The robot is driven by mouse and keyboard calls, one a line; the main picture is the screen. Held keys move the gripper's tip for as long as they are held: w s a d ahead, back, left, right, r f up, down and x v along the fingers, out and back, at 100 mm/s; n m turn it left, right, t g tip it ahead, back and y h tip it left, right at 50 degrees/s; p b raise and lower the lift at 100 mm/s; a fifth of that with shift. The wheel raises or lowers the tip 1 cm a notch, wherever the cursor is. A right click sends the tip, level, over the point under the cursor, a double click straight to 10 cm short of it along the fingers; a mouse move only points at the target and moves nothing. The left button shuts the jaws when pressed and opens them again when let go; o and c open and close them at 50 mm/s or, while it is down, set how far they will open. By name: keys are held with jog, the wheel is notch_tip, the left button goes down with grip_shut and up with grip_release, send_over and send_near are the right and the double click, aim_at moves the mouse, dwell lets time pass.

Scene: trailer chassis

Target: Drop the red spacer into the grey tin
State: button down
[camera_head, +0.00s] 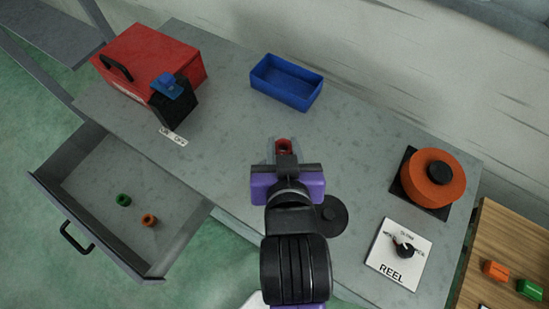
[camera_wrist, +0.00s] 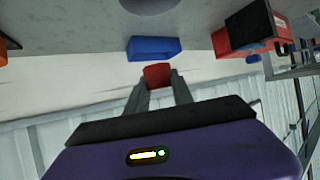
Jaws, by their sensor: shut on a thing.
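My gripper (camera_head: 284,150) is shut on the red spacer (camera_head: 284,146), which sits between its fingertips above the grey table. The wrist view looks upside down and shows the spacer (camera_wrist: 157,75) held at the finger ends. A grey rounded shape (camera_wrist: 150,5) is cut off by the top edge of the wrist view; I cannot tell for sure whether it is the grey tin. I see no clear grey tin in the head view, where my arm hides part of the table.
A blue bin (camera_head: 287,83) stands beyond my gripper. A red box (camera_head: 149,58) is at the left, above an open drawer (camera_head: 85,181) holding green and orange rings. An orange reel (camera_head: 427,178) and a dial plate (camera_head: 399,252) are at the right.

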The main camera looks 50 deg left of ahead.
notch_tip(320, 180, down, 5)
jog(key=b, duration=0.5)
jog(key=shift+f, duration=0.1)
jog(key=c, duration=1)
grip_release()
jog(key=shift+v, duration=3.95)
